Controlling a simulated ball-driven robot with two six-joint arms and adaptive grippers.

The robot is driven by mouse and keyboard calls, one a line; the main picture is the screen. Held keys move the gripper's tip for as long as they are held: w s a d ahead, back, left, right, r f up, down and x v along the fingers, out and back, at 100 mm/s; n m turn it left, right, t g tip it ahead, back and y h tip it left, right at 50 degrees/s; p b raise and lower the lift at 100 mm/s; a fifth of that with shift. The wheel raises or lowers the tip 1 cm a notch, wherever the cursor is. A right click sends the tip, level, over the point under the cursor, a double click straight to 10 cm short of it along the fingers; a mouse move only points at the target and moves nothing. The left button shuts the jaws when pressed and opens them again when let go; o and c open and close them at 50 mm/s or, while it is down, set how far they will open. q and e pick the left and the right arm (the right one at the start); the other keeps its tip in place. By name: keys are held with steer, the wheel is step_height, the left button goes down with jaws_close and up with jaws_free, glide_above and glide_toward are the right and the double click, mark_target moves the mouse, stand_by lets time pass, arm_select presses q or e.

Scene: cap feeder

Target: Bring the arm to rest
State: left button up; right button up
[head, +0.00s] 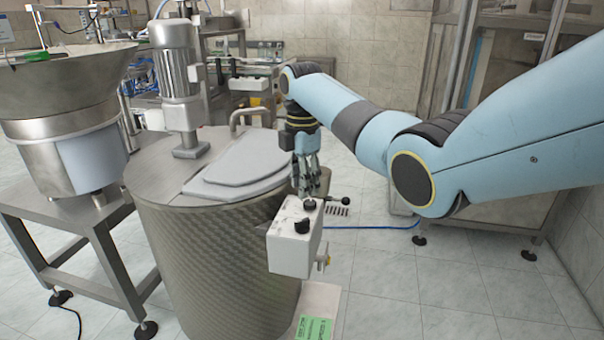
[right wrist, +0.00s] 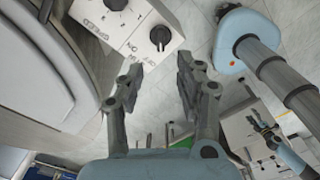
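My right gripper (head: 309,188) hangs fingers down beside the metal drum, just behind the white control box (head: 296,245). In the right wrist view, its two fingers (right wrist: 158,82) are spread apart with only floor showing between them. The box, with black knobs and printed labels, also shows at the top of that view (right wrist: 130,22), close to the left finger. In the head view the fingertips overlap the box's top edge, and I cannot tell whether they touch it. My right arm (head: 375,130) reaches in from the right, bent. My left gripper is not seen.
The drum (head: 215,260) carries a motor (head: 178,75) and a grey lid (head: 240,160). A bowl feeder (head: 65,110) stands on a metal table at left. A cabinet (head: 510,70) is at the back right. Tiled floor (head: 440,285) is clear at the lower right.

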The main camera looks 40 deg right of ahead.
step_height(320, 180, up, 2)
steer(key=shift+r, duration=0.15)
stand_by(0.5)
